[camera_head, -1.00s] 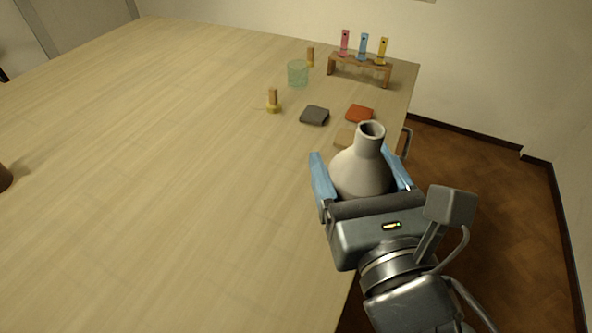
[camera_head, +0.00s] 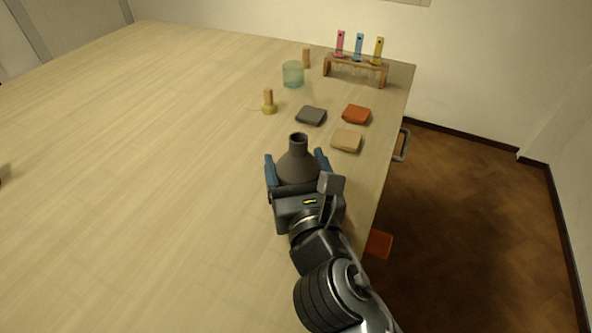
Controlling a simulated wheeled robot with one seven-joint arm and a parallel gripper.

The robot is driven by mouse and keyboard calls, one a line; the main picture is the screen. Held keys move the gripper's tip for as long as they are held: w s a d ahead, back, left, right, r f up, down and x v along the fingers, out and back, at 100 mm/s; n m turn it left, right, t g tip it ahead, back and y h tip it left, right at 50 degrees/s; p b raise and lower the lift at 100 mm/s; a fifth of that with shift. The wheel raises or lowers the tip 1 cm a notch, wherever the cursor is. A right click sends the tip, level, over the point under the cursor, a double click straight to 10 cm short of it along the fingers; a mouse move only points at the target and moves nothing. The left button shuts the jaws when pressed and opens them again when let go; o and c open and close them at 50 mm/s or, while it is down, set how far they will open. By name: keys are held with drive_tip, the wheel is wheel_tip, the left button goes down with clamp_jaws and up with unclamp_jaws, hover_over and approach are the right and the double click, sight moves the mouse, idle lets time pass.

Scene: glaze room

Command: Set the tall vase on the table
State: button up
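The tall vase (camera_head: 298,164) has a round belly and a narrow neck with an open mouth, and looks dark grey-brown in shadow. It is upright between the two blue fingers of my gripper (camera_head: 297,166). The fingers lie along both sides of the belly and appear closed on it. The vase is over the right part of the wooden table (camera_head: 150,160). My gripper hides its base, so I cannot tell whether it touches the tabletop.
Beyond the vase lie a grey tile (camera_head: 311,116), a red tile (camera_head: 356,114) and a tan tile (camera_head: 346,140). A brush-like tool (camera_head: 268,103), a glass cup (camera_head: 293,75) and a rack (camera_head: 355,71) of coloured test pieces stand farther back. The table's left side is mostly clear.

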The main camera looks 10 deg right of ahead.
drive_tip(key=shift+f, duration=0.3)
drive_tip(key=shift+f, duration=0.15)
drive_tip(key=o, duration=0.9)
drive_tip(key=shift+c, duration=0.2)
drive_tip(key=s, duration=0.4)
drive_tip(key=s+b, duration=0.1)
drive_tip(key=s, duration=0.7)
drive_tip(key=shift+d+b, duration=0.3)
drive_tip(key=shift+b, duration=0.1)
drive_tip(key=shift+s, duration=0.15)
